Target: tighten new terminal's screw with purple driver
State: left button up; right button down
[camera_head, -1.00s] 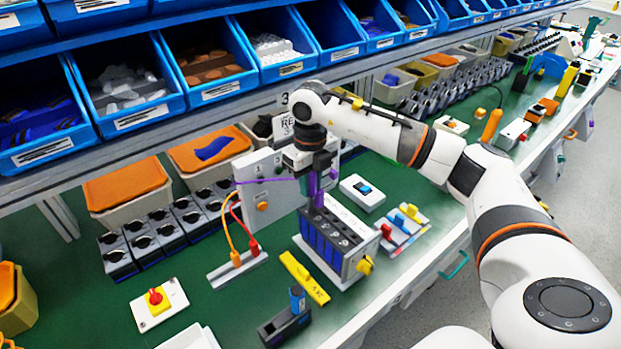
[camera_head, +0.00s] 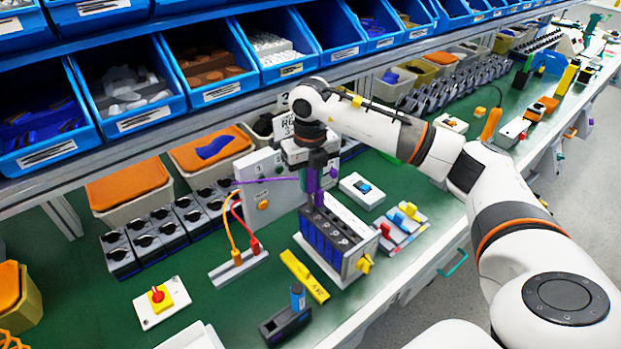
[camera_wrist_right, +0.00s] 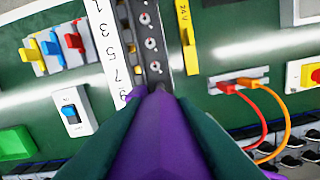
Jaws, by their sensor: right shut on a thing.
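In the right wrist view the purple driver (camera_wrist_right: 160,140) points at the row of round screws on the terminal block (camera_wrist_right: 151,42). Its tip is at the end of the row beside the white numbered strip (camera_wrist_right: 107,40). The driver hides the screw under it, so I cannot tell whether the tip is seated. A thin purple wire (camera_head: 262,181) runs from the grey panel toward the block. My left gripper is out of view.
A yellow 24V bar (camera_head: 304,276) lies in front of the block. A board with red and orange leads (camera_head: 238,266) is to the left, and the grey panel (camera_head: 262,195) stands behind. A white rocker switch (camera_head: 362,190) and coloured levers (camera_head: 402,226) are to the right.

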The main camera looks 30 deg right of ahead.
jog(key=shift+r+p, duration=1.55)
jog(key=shift+r, duration=0.95)
